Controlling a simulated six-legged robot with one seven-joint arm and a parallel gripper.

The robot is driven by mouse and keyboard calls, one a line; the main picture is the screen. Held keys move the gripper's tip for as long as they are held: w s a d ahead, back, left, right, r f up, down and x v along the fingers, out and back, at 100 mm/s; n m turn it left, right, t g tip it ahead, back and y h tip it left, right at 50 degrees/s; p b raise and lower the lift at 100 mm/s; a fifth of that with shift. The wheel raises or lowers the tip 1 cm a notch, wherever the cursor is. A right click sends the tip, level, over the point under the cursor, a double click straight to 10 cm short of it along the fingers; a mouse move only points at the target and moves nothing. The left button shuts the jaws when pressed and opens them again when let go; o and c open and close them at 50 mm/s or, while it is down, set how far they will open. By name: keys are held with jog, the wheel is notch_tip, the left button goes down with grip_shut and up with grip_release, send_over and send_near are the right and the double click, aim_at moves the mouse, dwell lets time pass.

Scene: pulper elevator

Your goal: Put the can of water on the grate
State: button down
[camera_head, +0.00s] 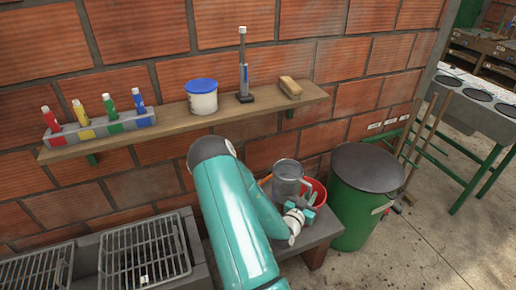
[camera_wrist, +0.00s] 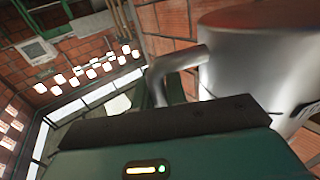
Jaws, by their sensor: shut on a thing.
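The can of water is a grey metal can (camera_head: 287,176) in the head view, above the right end of the low grey ledge. In the wrist view the can (camera_wrist: 262,60) fills the upper right, with its bent metal handle (camera_wrist: 175,72) to the left. My gripper (camera_head: 297,212) is shut on the can, seemingly at the handle; the fingertips are mostly hidden. I cannot tell whether the can touches the ledge. A metal grate (camera_head: 145,255) lies at the lower left, well left of my gripper. A second grate (camera_head: 38,272) is cut off by the frame's corner.
A red bucket (camera_head: 319,192) stands close behind the can. A green barrel (camera_head: 362,205) stands to the right. A wooden shelf (camera_head: 170,127) above holds colored bottles (camera_head: 110,110), a blue-lidded tub (camera_head: 202,98), a tall tool (camera_head: 243,70) and a brush (camera_head: 290,87).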

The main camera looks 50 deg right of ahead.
jog(key=w+a+n+t+y, duration=0.6)
jog(key=w+a+n+t, duration=0.45)
jog(key=w+a, duration=1.2)
jog(key=w+a+n+t+y, duration=0.2)
jog(key=w+a+y, duration=0.1)
jog(key=a, duration=0.6)
jog(key=w+a+n+t+y, duration=0.1)
jog(key=w+a+n+y, duration=0.1)
jog(key=a+y, duration=0.3)
jog(key=w+a+f+n+t+y, duration=0.1)
jog(key=w+a+n+t+y, duration=0.1)
jog(key=a, duration=1.1)
jog(key=shift+w+a+t+y, duration=0.35)
jog(key=shift+w+y, duration=0.45)
jog(key=shift+y, duration=0.2)
jog(key=shift+d, duration=0.15)
